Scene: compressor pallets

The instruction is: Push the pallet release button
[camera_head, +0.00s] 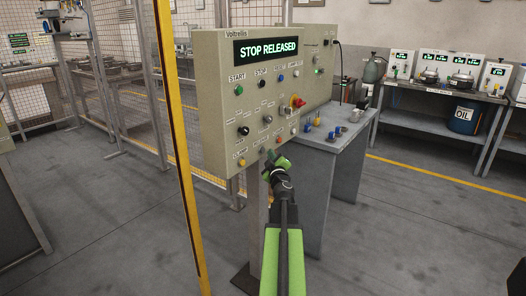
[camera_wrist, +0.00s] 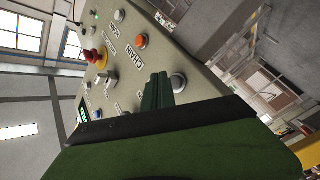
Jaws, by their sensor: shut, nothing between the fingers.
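The grey-beige control panel (camera_head: 218,75) shows "STOP RELEASED" on its display. My gripper (camera_head: 269,160) is at the panel's lower edge, fingers together and empty. In the wrist view my shut green fingers (camera_wrist: 158,90) point at the panel face, close beside a pale round button (camera_wrist: 178,82). I cannot tell whether they touch it. An orange button (camera_wrist: 141,41) is farther along that row. The small labels are too blurred to tell which button is the pallet release. In the head view my gripper hides part of the bottom row.
A red emergency-stop knob (camera_head: 297,102) sits on the panel above my gripper; a yellow button (camera_head: 242,162) is lower left. A yellow post (camera_head: 178,130) stands left. A grey table (camera_head: 335,155) with small parts is behind right. The floor on the right is clear.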

